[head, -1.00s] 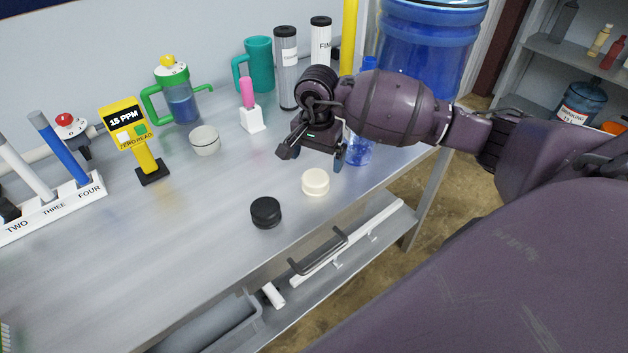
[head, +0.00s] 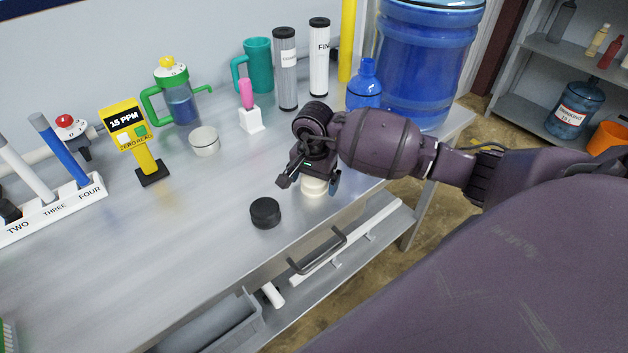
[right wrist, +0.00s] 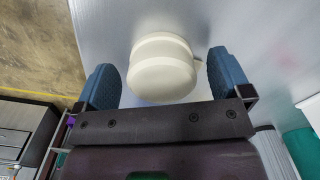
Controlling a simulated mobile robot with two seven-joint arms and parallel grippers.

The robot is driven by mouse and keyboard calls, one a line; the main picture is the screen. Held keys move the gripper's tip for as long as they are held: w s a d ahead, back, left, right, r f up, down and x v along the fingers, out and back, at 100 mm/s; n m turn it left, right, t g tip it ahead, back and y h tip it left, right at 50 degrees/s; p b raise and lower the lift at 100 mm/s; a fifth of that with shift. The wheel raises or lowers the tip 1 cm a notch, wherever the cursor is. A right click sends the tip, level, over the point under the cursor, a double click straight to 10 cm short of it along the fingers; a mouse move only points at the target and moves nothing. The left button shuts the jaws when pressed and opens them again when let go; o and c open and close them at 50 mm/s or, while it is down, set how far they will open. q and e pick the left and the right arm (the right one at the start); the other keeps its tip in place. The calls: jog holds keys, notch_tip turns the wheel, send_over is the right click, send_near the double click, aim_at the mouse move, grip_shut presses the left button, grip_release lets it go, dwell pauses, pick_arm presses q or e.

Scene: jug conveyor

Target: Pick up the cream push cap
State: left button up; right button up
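The cream push cap (head: 314,187) stands on the metal bench near its front edge, partly hidden by my right gripper in the head view. In the right wrist view the cap (right wrist: 162,68) lies between the two blue finger pads, with a gap on each side. My right gripper (head: 308,186) is open, just above and around the cap; it also shows in the right wrist view (right wrist: 163,84). My left gripper is not in view.
A black cap (head: 265,213) stands to the left of the cream cap. A white cup (head: 205,141), a pink-topped item in a white stand (head: 251,118) and a blue bottle (head: 364,88) stand behind.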

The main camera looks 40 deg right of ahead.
jog(key=c, duration=0.9)
jog(key=shift+o, duration=0.2)
jog(key=shift+r, duration=0.15)
